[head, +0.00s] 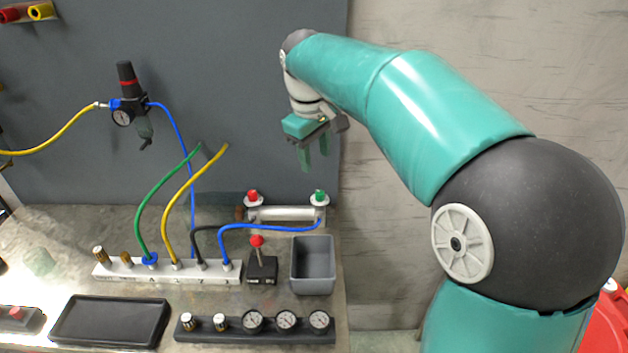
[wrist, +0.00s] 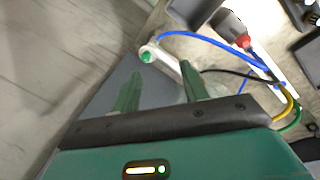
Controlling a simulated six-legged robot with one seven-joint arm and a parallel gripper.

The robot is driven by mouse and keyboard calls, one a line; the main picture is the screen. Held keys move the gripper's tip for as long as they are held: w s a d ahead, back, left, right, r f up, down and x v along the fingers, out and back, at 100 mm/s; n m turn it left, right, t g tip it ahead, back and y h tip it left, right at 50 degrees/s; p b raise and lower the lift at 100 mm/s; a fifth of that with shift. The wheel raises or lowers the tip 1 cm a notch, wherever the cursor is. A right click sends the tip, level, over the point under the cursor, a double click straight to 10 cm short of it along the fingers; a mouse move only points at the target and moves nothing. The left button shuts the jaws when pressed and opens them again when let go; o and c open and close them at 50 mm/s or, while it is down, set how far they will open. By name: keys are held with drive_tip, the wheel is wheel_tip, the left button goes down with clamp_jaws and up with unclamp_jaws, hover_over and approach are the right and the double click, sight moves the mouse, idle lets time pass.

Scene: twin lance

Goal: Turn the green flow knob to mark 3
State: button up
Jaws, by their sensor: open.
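The green flow knob (head: 320,196) sits on a white ring at the right end of a silver cylinder (head: 285,214). In the wrist view the green knob (wrist: 146,57) shows just beyond the fingertips, nearer the left one. Its marks and pointer are too small to read. My gripper (head: 315,158) hangs above the knob in the head view, with its green fingers pointing down. The two fingers also show in the wrist view (wrist: 160,70), spread apart with nothing between them. They appear apart from the knob.
A red knob (head: 253,196) tops the cylinder's left end. A blue hose (head: 270,226) runs to the right end. A red-topped lever (head: 257,262) and grey bin (head: 313,265) stand in front. A white manifold (head: 130,271) carries several hoses. A dark panel rises behind.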

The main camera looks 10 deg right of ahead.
drive_tip(key=n+g+y, duration=0.1)
drive_tip(key=n+g, duration=0.1)
hover_over(319, 192)
wheel_tip(319, 192, down, 4)
wheel_tip(319, 192, down, 14)
clamp_jaws()
